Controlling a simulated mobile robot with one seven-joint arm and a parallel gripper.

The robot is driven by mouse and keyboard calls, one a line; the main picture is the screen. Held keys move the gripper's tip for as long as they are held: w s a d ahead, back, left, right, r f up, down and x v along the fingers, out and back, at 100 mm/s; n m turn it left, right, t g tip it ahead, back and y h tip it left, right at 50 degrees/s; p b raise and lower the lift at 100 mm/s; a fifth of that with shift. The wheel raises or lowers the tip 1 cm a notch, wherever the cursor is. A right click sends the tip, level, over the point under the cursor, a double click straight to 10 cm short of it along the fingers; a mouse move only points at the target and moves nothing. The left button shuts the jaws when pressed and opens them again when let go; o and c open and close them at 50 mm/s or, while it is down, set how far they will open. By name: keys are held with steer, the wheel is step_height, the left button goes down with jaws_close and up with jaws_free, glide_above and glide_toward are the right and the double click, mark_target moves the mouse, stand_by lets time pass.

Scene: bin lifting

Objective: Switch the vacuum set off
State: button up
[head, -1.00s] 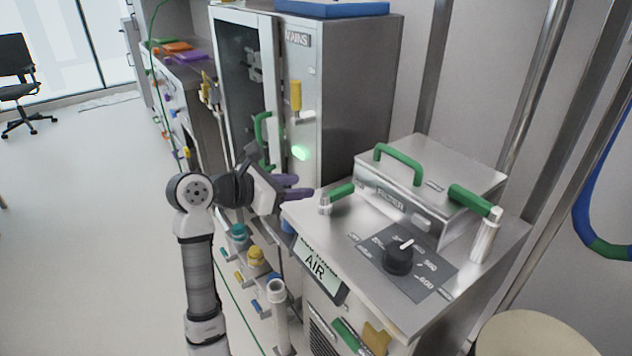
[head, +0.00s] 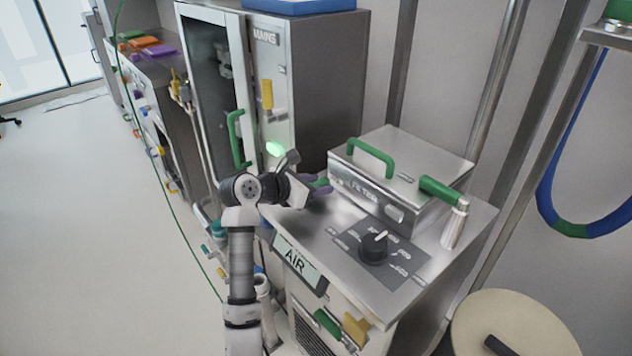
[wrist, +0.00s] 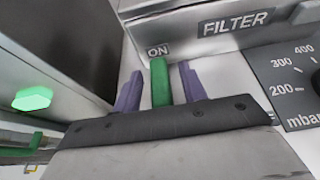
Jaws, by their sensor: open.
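The vacuum set is a steel cabinet (head: 440,228) with a FILTER box (head: 385,205) on top. A short green lever (wrist: 160,82) points at an ON label (wrist: 158,51) by the box in the wrist view; its tip also shows in the head view (head: 321,183). My gripper (wrist: 160,88) is open, with one purple finger on each side of the lever. Small gaps show between the fingers and the lever. In the head view my gripper (head: 318,188) is at the cabinet top's left end, and hides most of the lever.
A black dial (head: 374,248) sits on the cabinet top beside the box. A second green lever (head: 440,191) is at the box's right. A tall steel cabinet (head: 330,80) with a lit green button (head: 275,149) stands behind. A round beige lid (head: 515,325) is at lower right.

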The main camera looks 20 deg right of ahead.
jaws_close()
stand_by(0.3)
